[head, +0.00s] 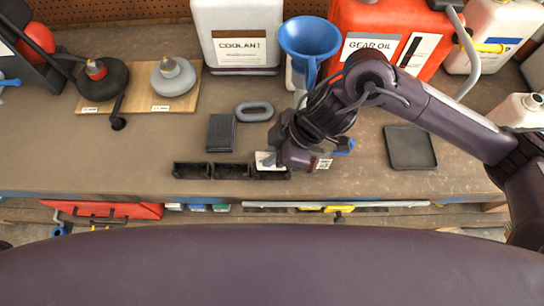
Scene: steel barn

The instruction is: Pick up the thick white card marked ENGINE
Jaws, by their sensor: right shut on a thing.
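A white card (264,158) shows at the left side of my right gripper (273,161), just above the right end of a black slotted holder (212,171). My right gripper is shut on the white card. The fingers and wrist hide much of the card, and I cannot read any marking on it. I cannot tell whether its lower edge touches the holder. A small white patch with dark print (323,164) shows on the right side of the gripper; I cannot tell what it belongs to. My left gripper is not in view.
A dark box (221,133) and a grey ring (254,111) lie behind the holder. A black tray (410,147) lies to the right. A coolant jug (236,20), a blue funnel (309,38) and a red gear oil can (385,25) stand behind. The bench's left front is clear.

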